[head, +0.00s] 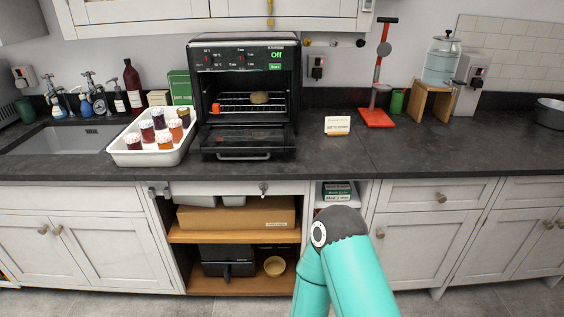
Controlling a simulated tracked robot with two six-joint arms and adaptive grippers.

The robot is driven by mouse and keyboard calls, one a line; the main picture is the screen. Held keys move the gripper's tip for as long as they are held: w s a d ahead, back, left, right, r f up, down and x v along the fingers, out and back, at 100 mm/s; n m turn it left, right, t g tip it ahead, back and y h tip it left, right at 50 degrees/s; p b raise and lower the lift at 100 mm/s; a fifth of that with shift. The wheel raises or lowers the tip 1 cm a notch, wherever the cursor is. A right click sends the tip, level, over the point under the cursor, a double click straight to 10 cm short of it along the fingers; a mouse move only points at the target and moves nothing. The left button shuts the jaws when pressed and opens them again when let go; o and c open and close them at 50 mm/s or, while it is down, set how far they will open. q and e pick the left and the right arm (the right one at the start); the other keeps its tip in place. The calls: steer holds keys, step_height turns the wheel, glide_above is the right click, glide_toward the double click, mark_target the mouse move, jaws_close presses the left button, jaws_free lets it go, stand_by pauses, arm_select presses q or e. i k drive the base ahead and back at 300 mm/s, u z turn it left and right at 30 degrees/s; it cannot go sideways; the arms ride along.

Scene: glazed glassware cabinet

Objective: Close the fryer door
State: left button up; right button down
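The black fryer (243,52) stands on the dark worktop, left of the middle in the head view. Its panel shows a green "Off". The fryer door (246,141) is open, folded down toward me at the front, with its handle (243,157) along the near edge. The cavity is open to view, with a wire rack holding a brown lump (259,97) and a small orange item (215,107) at the left. Neither gripper is in view. A teal link of my arm rises at the bottom, right of centre and well below the door.
A white tray (120,156) of several dark and orange jars stands close left of the fryer. A small sign (337,125) stands to its right, then a red-based stand (377,117) and a glass dispenser on a wooden stool (432,100). The worktop at right front is clear.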

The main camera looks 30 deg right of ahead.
mark_target(221, 139)
steer(key=z, duration=0.1)
steer(key=i, duration=1)
steer(key=u, duration=0.05)
